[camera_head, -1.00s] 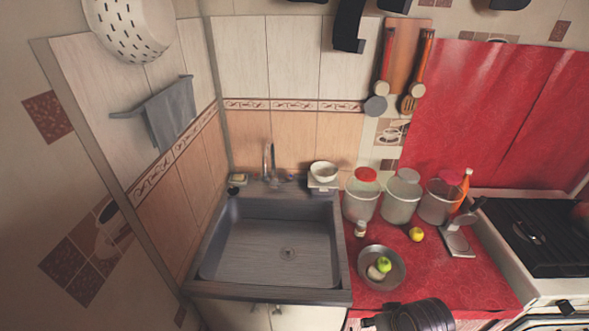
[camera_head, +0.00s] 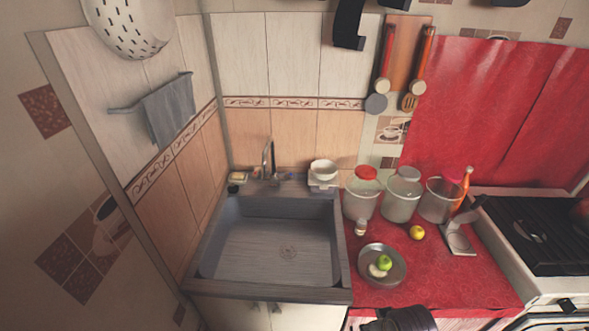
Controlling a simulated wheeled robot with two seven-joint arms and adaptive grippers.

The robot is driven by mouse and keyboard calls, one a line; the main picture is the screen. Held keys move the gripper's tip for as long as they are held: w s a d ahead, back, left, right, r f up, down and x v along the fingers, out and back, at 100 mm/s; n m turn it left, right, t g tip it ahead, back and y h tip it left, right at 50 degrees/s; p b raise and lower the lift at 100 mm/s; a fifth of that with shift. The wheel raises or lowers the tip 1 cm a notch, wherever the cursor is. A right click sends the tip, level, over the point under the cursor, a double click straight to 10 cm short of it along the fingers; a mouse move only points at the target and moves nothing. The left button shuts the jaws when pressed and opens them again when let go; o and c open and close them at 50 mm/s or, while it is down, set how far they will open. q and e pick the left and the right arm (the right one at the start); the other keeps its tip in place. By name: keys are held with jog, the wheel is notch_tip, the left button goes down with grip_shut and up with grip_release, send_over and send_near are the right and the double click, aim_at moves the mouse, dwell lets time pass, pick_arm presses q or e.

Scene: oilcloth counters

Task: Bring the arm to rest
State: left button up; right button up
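A dark, ribbed part of my arm (camera_head: 402,320) shows at the bottom edge, just in front of the red counter. Most of this arm is cut off by the frame. The fingers of my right gripper are not in view. My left arm and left gripper are not in view either.
A metal bowl (camera_head: 382,266) with a green apple (camera_head: 384,262) and a pale item stands on the red counter (camera_head: 430,275). Behind it are a small jar (camera_head: 361,228), a yellow fruit (camera_head: 417,232), and several containers (camera_head: 402,194). The sink (camera_head: 270,240) is empty; the stove (camera_head: 530,235) stands right.

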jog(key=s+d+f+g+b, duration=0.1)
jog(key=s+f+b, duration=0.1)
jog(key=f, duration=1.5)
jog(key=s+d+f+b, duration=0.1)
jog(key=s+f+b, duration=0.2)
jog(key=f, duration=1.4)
pick_arm(q)
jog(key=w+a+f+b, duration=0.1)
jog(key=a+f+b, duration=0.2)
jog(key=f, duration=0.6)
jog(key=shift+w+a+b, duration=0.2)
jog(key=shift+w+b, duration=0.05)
jog(key=shift+b, duration=0.25)
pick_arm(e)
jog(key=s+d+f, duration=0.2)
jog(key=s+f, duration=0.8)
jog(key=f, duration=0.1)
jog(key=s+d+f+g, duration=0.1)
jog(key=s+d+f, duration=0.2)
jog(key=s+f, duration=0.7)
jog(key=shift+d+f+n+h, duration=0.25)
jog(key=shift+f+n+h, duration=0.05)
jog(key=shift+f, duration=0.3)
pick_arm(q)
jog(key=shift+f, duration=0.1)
